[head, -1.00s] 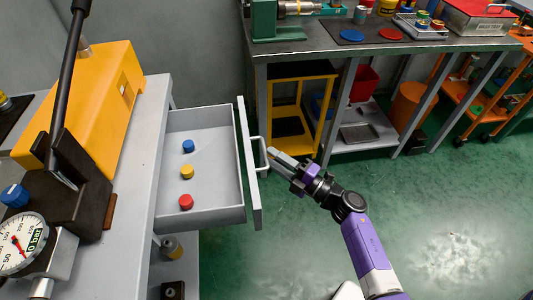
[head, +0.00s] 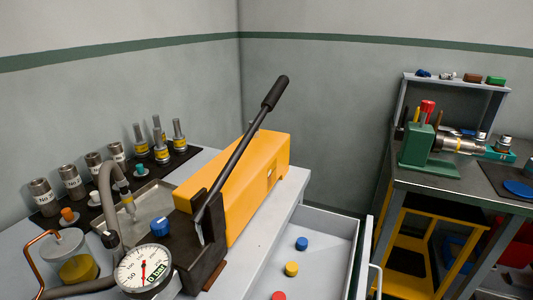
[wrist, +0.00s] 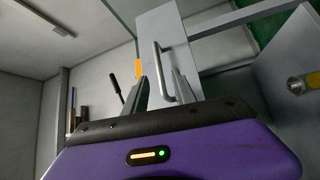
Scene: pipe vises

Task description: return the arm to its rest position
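My gripper (wrist: 162,88) shows in the wrist view with its two grey fingers apart, so it is open. The drawer handle (wrist: 158,62) appears between and beyond the fingertips. I cannot tell how far off it is. The drawer front (wrist: 168,22) shows behind the handle. In the head view my arm and gripper are out of frame. There the drawer (head: 325,224) stands pulled out, with its handle (head: 375,280) at the lower edge.
A blue knob (head: 301,243), a yellow knob (head: 291,268) and a red knob (head: 279,296) sit in the drawer. The yellow press (head: 250,180) with its black lever (head: 240,150) and gauge (head: 143,268) stands on the bench. A vise table (head: 450,190) stands at the right.

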